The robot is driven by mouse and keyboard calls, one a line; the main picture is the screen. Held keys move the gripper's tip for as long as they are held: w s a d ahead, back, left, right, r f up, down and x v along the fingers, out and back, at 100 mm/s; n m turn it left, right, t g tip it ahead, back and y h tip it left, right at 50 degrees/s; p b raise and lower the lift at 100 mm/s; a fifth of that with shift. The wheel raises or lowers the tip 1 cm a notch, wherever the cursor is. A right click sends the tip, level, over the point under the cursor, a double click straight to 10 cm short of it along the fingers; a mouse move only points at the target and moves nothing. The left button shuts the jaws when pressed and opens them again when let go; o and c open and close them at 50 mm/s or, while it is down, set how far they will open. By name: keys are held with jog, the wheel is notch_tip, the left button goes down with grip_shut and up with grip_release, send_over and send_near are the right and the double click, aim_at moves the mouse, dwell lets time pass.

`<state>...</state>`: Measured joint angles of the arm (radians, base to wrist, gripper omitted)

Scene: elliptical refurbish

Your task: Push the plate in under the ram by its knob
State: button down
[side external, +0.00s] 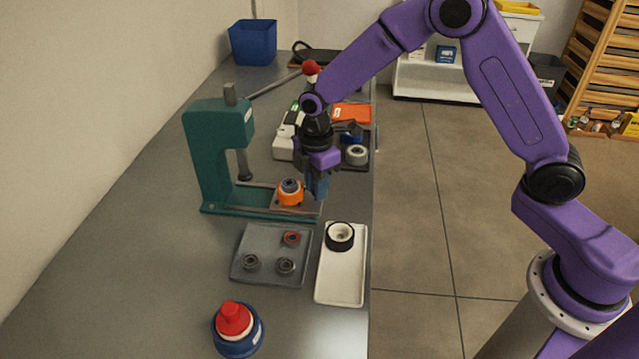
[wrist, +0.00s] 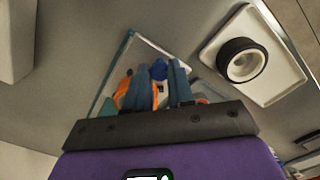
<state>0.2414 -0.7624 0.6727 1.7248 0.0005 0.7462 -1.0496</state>
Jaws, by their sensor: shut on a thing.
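The green press (side external: 205,150) stands on the bench, its dark ram (side external: 243,165) hanging above the base. The plate (side external: 278,206) lies at the right end of the base, out to the right of the ram. An orange part with a dark ring in it (side external: 289,194) sits on the plate. My gripper (side external: 316,192) is at the plate's right end, pointing down. In the wrist view my fingers (wrist: 157,88) are shut on the blue knob (wrist: 158,70). In the side view the fingers hide the knob.
A grey tray (side external: 270,268) with several rings and a white tray (side external: 330,290) with a black-rimmed wheel (side external: 340,236) lie in front of the press. The press's red-balled lever (side external: 311,68) rises behind my wrist.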

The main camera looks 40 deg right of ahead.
aim_at(286, 182)
jog(key=w+a, duration=0.4)
jog(key=shift+w+a, duration=0.35)
jog(key=shift+r, duration=0.1)
jog(key=c, duration=1.3)
grip_release()
jog(key=shift+o, duration=0.2)
notch_tip(286, 182, up, 17)
jog(key=shift+r, duration=0.2)
